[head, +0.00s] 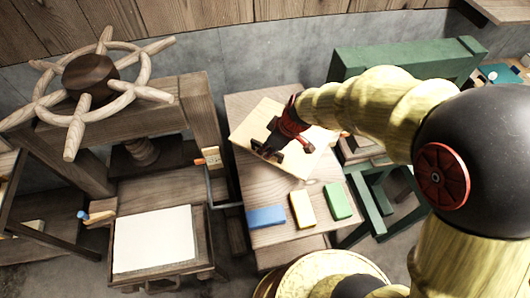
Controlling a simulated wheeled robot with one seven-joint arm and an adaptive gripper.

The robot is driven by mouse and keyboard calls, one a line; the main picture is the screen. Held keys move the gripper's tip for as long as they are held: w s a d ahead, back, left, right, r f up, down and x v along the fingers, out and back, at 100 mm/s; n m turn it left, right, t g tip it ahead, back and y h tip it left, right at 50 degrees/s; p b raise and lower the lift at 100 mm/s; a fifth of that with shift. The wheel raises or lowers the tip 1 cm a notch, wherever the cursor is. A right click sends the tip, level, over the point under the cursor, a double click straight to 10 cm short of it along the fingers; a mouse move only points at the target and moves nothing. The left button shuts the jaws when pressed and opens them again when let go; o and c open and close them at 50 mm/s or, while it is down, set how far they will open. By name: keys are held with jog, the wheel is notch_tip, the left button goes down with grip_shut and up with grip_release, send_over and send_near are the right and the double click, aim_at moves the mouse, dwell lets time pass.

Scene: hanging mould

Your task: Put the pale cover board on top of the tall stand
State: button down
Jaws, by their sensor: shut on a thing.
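The pale cover board (312,166) is a flat, light wooden rectangle in the middle of the head view. My gripper (268,151), dark with red parts, is shut on it from above, and its fingers hide part of the board. The board shows over a wooden stand (285,235) with a plank top. I cannot tell whether the board touches that top or hangs above it. I cannot tell for certain whether this is the tall stand.
At left is a wooden press with a spoked wheel (91,80) and a white sheet (153,239). A green frame (400,60) stands behind right.

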jog(key=w+f, duration=0.3)
jog(key=f, duration=0.1)
jog(key=shift+w+a, duration=0.1)
jog(key=shift+a, duration=0.2)
jog(key=shift+w+f+b, duration=0.1)
jog(key=shift+f+b, duration=0.45)
jog(key=shift+f, duration=1)
jog(key=shift+f, duration=0.1)
jog(key=c, duration=1.9)
grip_release()
jog(key=p+v, duration=0.1)
jog(key=v, duration=1.1)
jog(key=shift+p, duration=0.4)
